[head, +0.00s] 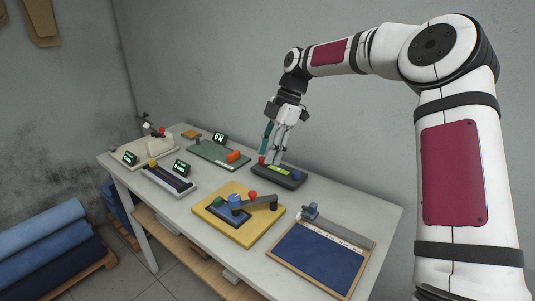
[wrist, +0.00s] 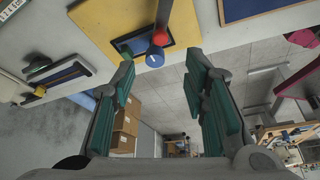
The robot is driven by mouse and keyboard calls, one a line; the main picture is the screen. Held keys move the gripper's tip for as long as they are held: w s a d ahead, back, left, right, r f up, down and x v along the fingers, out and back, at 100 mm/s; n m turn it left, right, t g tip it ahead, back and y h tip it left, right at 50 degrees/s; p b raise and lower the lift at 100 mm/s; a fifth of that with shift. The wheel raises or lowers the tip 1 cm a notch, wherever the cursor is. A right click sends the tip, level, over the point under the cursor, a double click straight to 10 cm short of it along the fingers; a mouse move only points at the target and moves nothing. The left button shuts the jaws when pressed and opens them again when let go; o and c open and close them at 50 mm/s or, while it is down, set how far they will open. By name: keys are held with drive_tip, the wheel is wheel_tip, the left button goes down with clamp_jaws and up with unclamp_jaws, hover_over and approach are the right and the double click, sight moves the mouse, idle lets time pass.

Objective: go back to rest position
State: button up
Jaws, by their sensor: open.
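My gripper (head: 274,146) hangs from the arm over the back of the white table (head: 372,206), above a dark box with a yellow-green panel (head: 279,172). In the head view I cannot tell whether it touches the box. In the wrist view my gripper (wrist: 165,100) has its green-padded fingers spread wide, with nothing between the pads. Beyond the fingers the wrist view shows the yellow board (wrist: 98,22) with a blue knob (wrist: 154,58) and a red ball (wrist: 160,38).
The yellow board (head: 238,237) and a blue panel in a wooden frame (head: 316,260) lie at the table's front. A green board (head: 213,154) with an orange block and several small black displays stand further left. A grey wall is behind.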

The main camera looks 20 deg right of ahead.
drive_tip(key=s+a+r+m+t+h, duration=0.1)
drive_tip(key=s+r+m+h, duration=0.3)
drive_tip(key=s, duration=0.5)
drive_tip(key=s+a+r+m+t+h, duration=0.1)
drive_tip(key=s+a+r+m, duration=0.1)
drive_tip(key=s+r+m, duration=0.6)
drive_tip(key=s+d+f+m+t, duration=0.1)
drive_tip(key=s+m, duration=0.3)
drive_tip(key=s, duration=0.5)
drive_tip(key=s+d+f+m+t, duration=0.1)
drive_tip(key=s+f+m+t, duration=0.1)
drive_tip(key=s, duration=0.8)
drive_tip(key=f+m, duration=0.1)
drive_tip(key=m, duration=0.1)
drive_tip(key=shift+s+d+f+m+t, duration=0.25)
drive_tip(key=shift+d+m+t, duration=0.05)
drive_tip(key=shift+t, duration=0.1)
